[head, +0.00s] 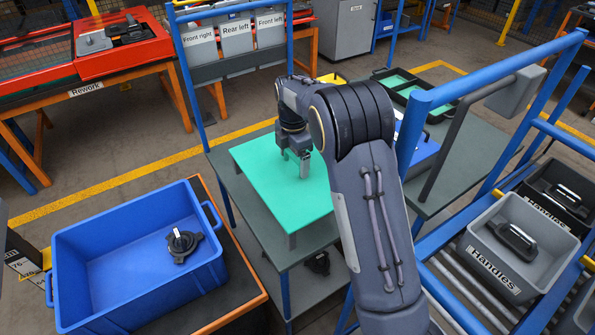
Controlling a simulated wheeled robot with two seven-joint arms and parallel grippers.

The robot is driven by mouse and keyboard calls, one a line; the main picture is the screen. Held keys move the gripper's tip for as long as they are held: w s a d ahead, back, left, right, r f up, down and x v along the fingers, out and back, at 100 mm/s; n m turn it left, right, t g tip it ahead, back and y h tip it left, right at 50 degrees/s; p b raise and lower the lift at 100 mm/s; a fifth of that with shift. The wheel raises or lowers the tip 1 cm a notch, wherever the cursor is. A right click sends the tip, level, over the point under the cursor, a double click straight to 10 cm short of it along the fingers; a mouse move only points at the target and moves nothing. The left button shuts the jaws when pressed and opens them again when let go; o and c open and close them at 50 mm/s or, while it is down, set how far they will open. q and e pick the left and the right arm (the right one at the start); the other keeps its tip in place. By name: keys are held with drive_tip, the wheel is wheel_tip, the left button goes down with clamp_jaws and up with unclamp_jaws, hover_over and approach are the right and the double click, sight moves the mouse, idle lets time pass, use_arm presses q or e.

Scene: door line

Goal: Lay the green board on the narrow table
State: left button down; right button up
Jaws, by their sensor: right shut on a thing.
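The green board (262,177) is flat and level over the grey narrow table (222,160) in the middle of the head view. It covers most of the tabletop, and a strip of grey shows along its left side. My right gripper (304,172) comes down from above at the board's right part and is shut on it, probably by a small grip piece; the exact contact is hard to see. I cannot tell whether the board touches the tabletop or hovers just above it. My right arm hides the board's right edge. My left gripper is not in view.
A blue bin (135,240) with a black part stands at the lower left. Blue frame posts (413,130) rise close to my right arm. A grey bin labelled Handles (519,245) sits on rollers at the right. The table's lower shelf (272,240) holds a dark part.

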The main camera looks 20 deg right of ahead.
sight(297, 167)
drive_tip(key=f, duration=0.1)
drive_tip(key=w+d, duration=0.1)
drive_tip(key=f, duration=0.1)
drive_tip(key=shift+w+d+f+b, duration=0.25)
drive_tip(key=shift+d+f+b, duration=0.1)
drive_tip(key=shift+b, duration=0.05)
wheel_tip(297, 167, down, 4)
drive_tip(key=b, duration=0.2)
drive_tip(key=shift+w+d+r+b, duration=0.1)
drive_tip(key=shift+r+b, duration=0.1)
drive_tip(key=shift+b, duration=0.1)
drive_tip(key=shift+r, duration=0.15)
drive_tip(key=o, duration=1.1)
